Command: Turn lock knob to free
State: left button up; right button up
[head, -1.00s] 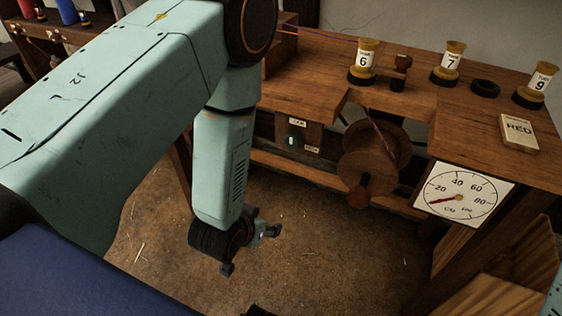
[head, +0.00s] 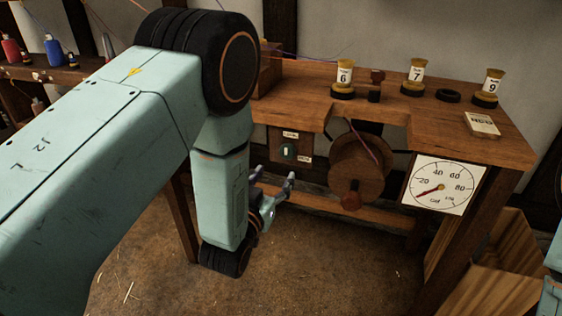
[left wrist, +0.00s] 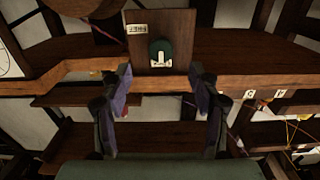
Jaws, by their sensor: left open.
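The lock knob (head: 287,152) is a dark green round knob with a pale upright bar, on a wooden panel (head: 276,141) under the bench top. One small label sits above it and another at its lower right. The bar points toward the upper label. In the left wrist view the knob (left wrist: 160,53) shows between and beyond my fingertips. My left gripper (head: 273,178) is open and empty, below and in front of the knob, apart from it. It also shows in the left wrist view (left wrist: 160,76), fingers spread. My right gripper is out of view.
A wooden reel (head: 357,170) with a knobbed handle hangs right of the panel. A dial (head: 439,185) is on the bench front. A wooden crate (head: 480,270) stands lower right.

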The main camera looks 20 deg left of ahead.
aim_at(286, 154)
pick_arm(q)
jog(key=w+b, duration=0.2)
jog(key=w, duration=0.5)
jog(key=shift+w+r, duration=0.1)
jog(key=shift+r, duration=0.05)
jog(key=shift+w+d+r, duration=0.1)
jog(key=shift+w+r, duration=0.05)
jog(key=shift+w, duration=0.35)
jog(key=shift+c, duration=0.5)
jog(key=c, duration=1.1)
